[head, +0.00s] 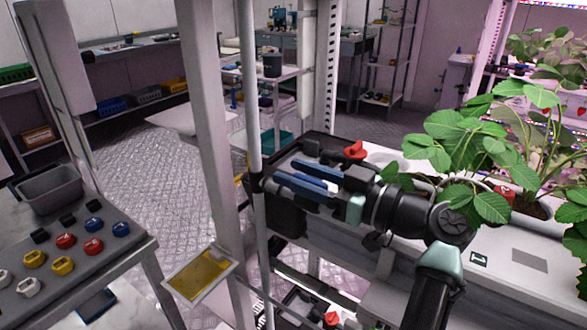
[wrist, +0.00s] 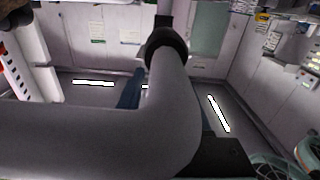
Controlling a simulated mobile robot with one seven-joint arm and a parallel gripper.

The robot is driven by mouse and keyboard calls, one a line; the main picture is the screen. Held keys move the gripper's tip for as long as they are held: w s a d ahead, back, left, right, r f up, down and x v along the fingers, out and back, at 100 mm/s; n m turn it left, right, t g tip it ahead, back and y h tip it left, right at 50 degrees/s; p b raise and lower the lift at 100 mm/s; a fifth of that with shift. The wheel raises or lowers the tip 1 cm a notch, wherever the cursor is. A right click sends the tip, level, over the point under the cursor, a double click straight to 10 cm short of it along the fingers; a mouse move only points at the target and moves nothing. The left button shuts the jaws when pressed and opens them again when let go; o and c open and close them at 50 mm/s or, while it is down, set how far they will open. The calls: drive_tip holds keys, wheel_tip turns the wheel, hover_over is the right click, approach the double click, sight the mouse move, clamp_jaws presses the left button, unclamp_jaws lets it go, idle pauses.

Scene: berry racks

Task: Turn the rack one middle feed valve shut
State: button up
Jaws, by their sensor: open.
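A red valve handle (head: 355,150) shows just behind my gripper at the left end of the middle tier, and I cannot tell its exact setting. My gripper (head: 292,178) points left with its blue-padded fingers apart and nothing visible between them. Its tips are close to a white upright pipe (head: 255,120); I cannot tell if they touch. In the wrist view a thick grey pipe elbow (wrist: 185,110) with a dark collar (wrist: 166,48) fills the middle. A blue finger pad (wrist: 131,90) shows partly behind it.
Another red handle (head: 331,318) sits lower down, and a red part (head: 503,192) shows among the leafy plants (head: 470,140) at right. A rack post (head: 212,120) stands left of the pipe. A table with coloured knobs (head: 130,247) is at left. Open floor (head: 170,180) lies behind.

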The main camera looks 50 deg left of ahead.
drive_tip(key=shift+s+a, duration=0.15)
drive_tip(key=shift+a, duration=0.4)
clamp_jaws()
